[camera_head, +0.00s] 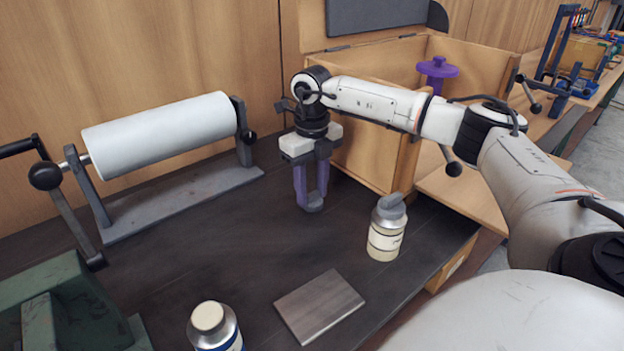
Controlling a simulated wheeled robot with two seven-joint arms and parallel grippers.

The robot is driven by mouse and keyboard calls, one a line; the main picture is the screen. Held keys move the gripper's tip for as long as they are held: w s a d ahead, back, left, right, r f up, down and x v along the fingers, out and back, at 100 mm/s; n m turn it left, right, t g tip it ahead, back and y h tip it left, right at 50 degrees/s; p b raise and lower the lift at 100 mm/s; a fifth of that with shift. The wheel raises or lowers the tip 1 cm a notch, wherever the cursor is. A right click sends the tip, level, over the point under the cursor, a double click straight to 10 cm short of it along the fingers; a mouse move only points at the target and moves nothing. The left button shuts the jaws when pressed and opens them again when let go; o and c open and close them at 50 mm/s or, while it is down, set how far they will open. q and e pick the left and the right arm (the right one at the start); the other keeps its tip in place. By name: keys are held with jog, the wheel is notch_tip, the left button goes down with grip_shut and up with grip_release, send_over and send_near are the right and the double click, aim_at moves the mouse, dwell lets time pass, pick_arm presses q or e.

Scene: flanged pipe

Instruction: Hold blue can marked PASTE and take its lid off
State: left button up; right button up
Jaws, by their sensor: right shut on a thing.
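A metal can with a cream cap and a strip of blue label (215,328) stands at the bottom edge of the view, partly cut off. I cannot read the word PASTE on it. Its cap is on top. My right gripper (312,195) points down over the dark bench, well behind that can. Its purple fingers are shut on a small grey thing (315,206) at the fingertips, mostly hidden, so I cannot tell what it is. My left gripper is not in view.
A second can with a pale label and grey top (386,235) stands at the right. A flat metal plate (319,305) lies between the cans. A white roller (160,133) stands at the left. A wooden box (362,150) holds a purple flanged pipe (437,69).

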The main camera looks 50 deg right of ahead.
aim_at(312, 193)
jog(key=o, duration=1.2)
jog(key=shift+f, duration=0.1)
notch_tip(312, 193, up, 12)
